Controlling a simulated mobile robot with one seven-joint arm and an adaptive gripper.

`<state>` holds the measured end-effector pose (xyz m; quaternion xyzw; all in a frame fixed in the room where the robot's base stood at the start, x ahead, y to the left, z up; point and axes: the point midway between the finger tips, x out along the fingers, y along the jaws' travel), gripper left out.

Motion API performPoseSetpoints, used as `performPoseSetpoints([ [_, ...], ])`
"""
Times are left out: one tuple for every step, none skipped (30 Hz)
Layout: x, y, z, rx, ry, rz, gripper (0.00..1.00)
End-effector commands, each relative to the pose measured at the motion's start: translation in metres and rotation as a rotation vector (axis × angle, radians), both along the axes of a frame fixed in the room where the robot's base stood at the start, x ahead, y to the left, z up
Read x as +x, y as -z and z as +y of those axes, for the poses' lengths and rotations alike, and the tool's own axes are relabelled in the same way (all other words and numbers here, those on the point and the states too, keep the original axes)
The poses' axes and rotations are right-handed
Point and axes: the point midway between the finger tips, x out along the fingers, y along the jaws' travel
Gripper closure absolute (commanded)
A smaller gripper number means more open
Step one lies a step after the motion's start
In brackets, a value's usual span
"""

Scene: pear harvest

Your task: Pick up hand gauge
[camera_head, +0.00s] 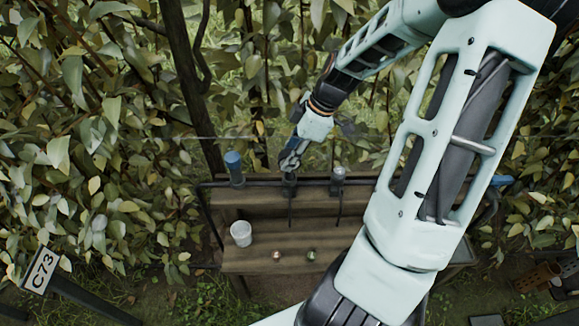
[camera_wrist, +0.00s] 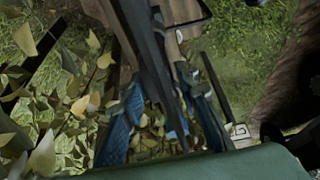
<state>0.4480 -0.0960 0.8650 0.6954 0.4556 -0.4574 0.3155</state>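My gripper (camera_head: 290,163) points down at the bench's rear rail, at the top of a dark slim tool (camera_head: 290,190) that hangs there. A second slim tool with a grey top (camera_head: 338,177) hangs to its right. I cannot tell which of them is the hand gauge. In the wrist view, blue textured parts (camera_wrist: 121,126) stand on both sides of a long dark bar (camera_wrist: 152,62). Whether my fingers touch or grip the tool is not clear.
A wooden bench (camera_head: 265,262) carries a white cup (camera_head: 241,234) and two small round things (camera_head: 277,255). A blue-topped cylinder (camera_head: 234,167) stands at the rail's left. Leafy branches and a dark trunk (camera_head: 190,80) crowd the rear. A C73 sign (camera_head: 41,270) is at left.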

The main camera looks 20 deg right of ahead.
Motion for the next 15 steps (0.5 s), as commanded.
performPoseSetpoints([
  [0.0001, -0.0002, -0.0001, 0.0, 0.0, 0.0, 0.79],
  [0.0001, -0.0002, -0.0001, 0.0, 0.0, 0.0, 0.82],
  [0.0001, -0.0002, -0.0001, 0.0, 0.0, 0.0, 0.87],
  [0.0001, -0.0002, -0.0001, 0.0, 0.0, 0.0, 0.9],
  [0.0, -0.0003, -0.0001, 0.0, 0.0, 0.0, 0.93],
  [0.0, -0.0003, -0.0001, 0.0, 0.0, 0.0, 0.98],
  [0.0001, -0.0003, -0.0002, 0.0, 0.0, 0.0, 1.0],
  [0.0001, -0.0003, -0.0002, 0.0, 0.0, 0.0, 1.0],
  [0.0002, -0.0005, -0.0002, 0.0, 0.0, -0.001, 1.0],
  [0.0002, -0.0005, -0.0002, 0.0, 0.0, -0.001, 1.0],
  [0.0002, -0.0005, -0.0002, 0.0, 0.0, -0.001, 1.0],
  [0.0004, -0.0005, -0.0002, 0.0, 0.0, -0.001, 1.0],
  [0.0004, -0.0005, -0.0002, 0.0, 0.0, -0.001, 1.0],
  [0.0003, -0.0005, -0.0002, 0.0, 0.0, -0.001, 1.0],
  [0.0003, -0.0007, -0.0002, 0.0, 0.0, -0.001, 1.0],
])
